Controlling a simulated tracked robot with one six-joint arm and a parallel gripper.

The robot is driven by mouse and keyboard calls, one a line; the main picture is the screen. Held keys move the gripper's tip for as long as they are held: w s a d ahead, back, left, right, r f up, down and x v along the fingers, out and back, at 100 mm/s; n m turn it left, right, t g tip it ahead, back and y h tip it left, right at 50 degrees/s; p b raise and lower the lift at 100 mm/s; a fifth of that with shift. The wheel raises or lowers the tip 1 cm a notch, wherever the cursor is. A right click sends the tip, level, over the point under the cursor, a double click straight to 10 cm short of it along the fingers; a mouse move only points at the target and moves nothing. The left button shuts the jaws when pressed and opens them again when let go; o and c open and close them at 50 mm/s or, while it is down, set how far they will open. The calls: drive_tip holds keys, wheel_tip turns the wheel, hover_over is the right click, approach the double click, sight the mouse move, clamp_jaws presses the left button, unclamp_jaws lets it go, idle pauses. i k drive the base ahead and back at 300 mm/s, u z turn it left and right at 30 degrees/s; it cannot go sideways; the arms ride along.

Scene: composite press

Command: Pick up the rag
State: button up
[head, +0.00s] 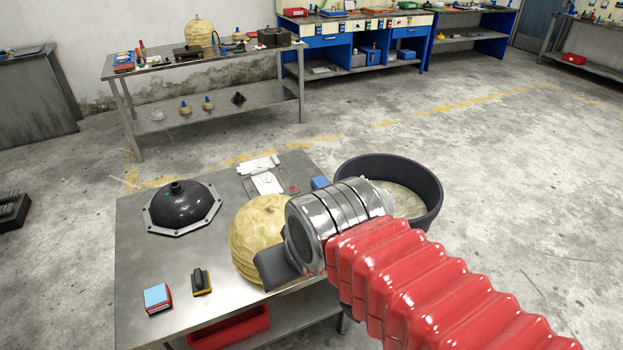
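A crumpled white piece (258,165), which looks like a cloth or rag, lies at the back edge of the near metal table (135,262). A flat white sheet or cloth (267,184) lies just in front of it; I cannot tell for sure which is the rag. My gripper (274,269) shows only as a dark part beyond the shiny metal wrist, in front of the tan dome. It is well nearer to me than the white pieces and apart from them. Its fingers are not clear, so its opening is hidden.
On the table are a black flanged dome (182,207), a tan wound dome (255,238), a blue-topped box (157,297), a yellow-black brush (201,281) and a blue block (320,183). A dark round tub (436,194) stands behind my arm. Red tray (232,328) below.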

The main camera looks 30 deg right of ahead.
sight(319, 182)
drive_tip(key=u, duration=0.05)
drive_tip(key=i, duration=1.05)
drive_tip(key=u, duration=0.05)
